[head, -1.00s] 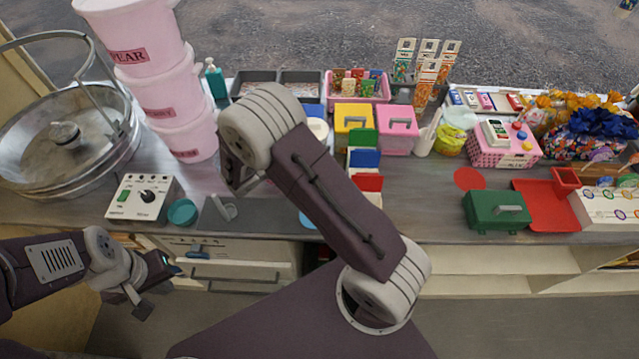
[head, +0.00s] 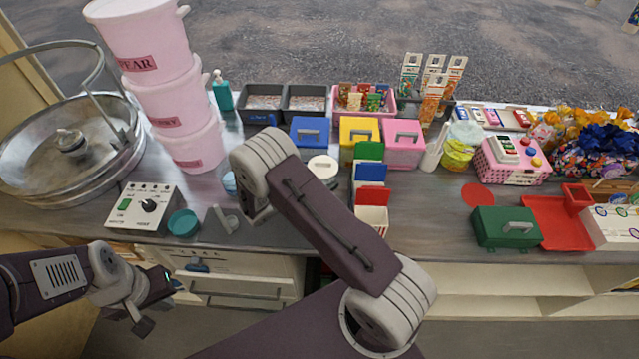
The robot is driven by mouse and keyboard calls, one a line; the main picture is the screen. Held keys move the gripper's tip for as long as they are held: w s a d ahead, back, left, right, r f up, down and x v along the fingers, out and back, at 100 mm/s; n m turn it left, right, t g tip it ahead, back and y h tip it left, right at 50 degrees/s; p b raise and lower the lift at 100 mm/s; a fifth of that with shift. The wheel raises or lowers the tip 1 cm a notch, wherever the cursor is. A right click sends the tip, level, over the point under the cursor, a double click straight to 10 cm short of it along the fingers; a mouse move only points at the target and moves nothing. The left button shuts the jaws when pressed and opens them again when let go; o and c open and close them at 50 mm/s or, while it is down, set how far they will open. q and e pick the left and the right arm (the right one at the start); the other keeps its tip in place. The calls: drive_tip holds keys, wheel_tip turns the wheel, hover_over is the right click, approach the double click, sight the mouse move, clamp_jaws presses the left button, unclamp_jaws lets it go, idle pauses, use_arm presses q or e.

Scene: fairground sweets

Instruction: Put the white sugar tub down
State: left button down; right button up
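A round white tub (head: 324,168) with a pale lid and a small dark knob is behind my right forearm, in front of the blue box. I take it for the sugar tub; no label shows, and its lower part is covered by my arm. My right arm crosses the middle of the view, and its gripper is hidden behind the arm links. I cannot tell whether it touches anything. My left gripper (head: 156,303) is low at the left, in front of the counter's edge and well away from the tub. Its fingers look apart, with nothing between them.
A stack of pink tubs (head: 165,85) stands at the back left beside a metal bowl (head: 62,150). Blue (head: 310,133), yellow (head: 360,132) and pink (head: 404,143) boxes line the back. A green box (head: 506,227) is at the right. Bare counter lies left of it (head: 430,215).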

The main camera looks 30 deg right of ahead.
drive_tip(key=shift+f, duration=0.7)
drive_tip(key=shift+w+f, duration=0.15)
drive_tip(key=shift+f, duration=0.3)
drive_tip(key=shift+f, duration=0.1)
drive_tip(key=o, duration=0.8)
